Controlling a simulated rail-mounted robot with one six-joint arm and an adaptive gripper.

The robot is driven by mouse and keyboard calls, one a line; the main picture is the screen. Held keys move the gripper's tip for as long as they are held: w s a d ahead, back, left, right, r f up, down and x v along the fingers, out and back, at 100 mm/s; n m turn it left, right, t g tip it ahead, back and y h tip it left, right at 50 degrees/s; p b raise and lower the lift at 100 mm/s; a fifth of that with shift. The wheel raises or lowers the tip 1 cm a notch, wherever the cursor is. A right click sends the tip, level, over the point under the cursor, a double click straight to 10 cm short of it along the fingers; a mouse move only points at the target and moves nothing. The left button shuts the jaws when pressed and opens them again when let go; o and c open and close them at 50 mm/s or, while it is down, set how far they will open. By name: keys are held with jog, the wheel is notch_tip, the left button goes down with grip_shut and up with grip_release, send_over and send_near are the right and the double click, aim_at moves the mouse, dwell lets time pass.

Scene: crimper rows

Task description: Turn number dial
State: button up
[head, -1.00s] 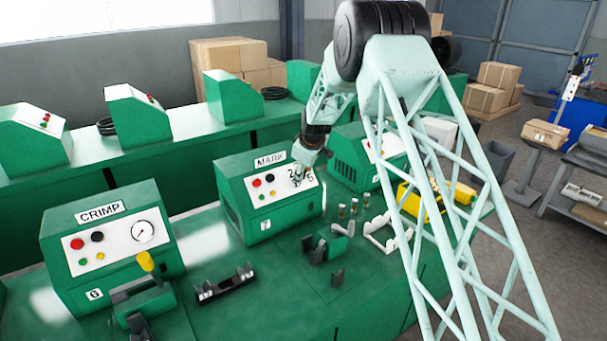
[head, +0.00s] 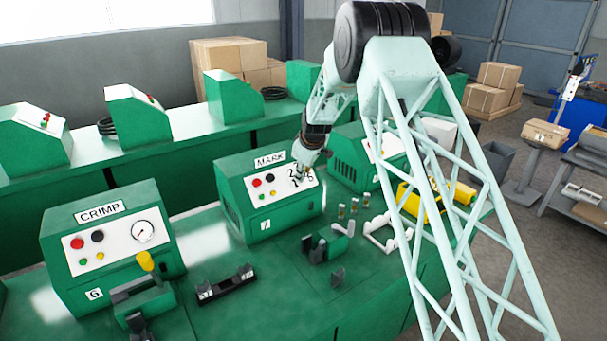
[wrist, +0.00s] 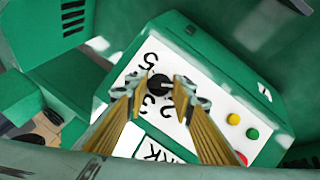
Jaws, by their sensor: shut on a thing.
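The MARK machine (head: 268,195) is a green box with a sloping white panel on the front bench. Its black number dial (wrist: 158,88) shows between my fingertips in the wrist view, with printed digits such as 5, 3 and 2 around it. My gripper (wrist: 158,82) is shut on the dial, one finger on each side. In the head view, my gripper (head: 300,175) is at the right part of the panel and hides the dial. I cannot tell which digit the dial points to.
Red, dark, green and yellow buttons (head: 264,186) sit on the panel left of my gripper. The CRIMP machine (head: 110,245) stands to the left. Another green machine (head: 352,160) is close on the right. Small fixtures (head: 326,248) stand on the bench in front.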

jog(key=shift+m, duration=0.3)
jog(key=m+b, duration=0.1)
jog(key=m, duration=0.1)
jog(key=m+g+y+b, duration=0.1)
jog(key=m, duration=0.1)
jog(key=shift+w+d+g, duration=0.1)
jog(key=shift+w+g, duration=0.05)
jog(key=shift+g, duration=0.15)
jog(key=m+g+y+b, duration=0.1)
jog(key=m+y+b, duration=0.1)
jog(key=m, duration=0.3)
jog(key=shift+m, duration=0.3)
jog(key=o, duration=0.8)
jog(key=shift+o, duration=0.2)
jog(key=shift+d+r, duration=0.15)
